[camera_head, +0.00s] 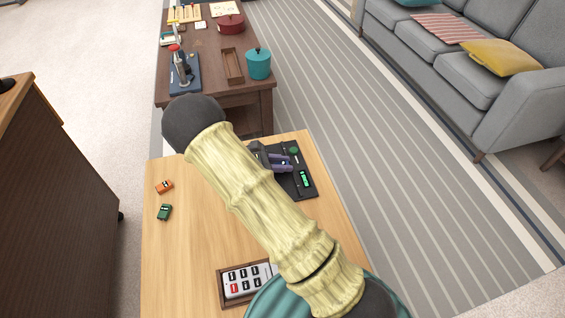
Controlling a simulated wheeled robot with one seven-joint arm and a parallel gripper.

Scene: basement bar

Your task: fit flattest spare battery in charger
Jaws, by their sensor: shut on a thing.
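The charger looks to be the black flat unit (309,190) on the right edge of the light wooden table, with a lit green display and a round green spot. My gripper (286,163), with purplish fingers, is over the left-middle part of this unit. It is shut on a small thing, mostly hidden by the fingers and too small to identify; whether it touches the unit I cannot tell. My pale, bamboo-like arm crosses the table and hides much of it. No loose battery can be made out clearly.
An orange toy car (165,187) and a green one (164,212) lie at left. A dark table (205,60) stands beyond, with a teal pot (258,64). The table's left side is mostly clear.

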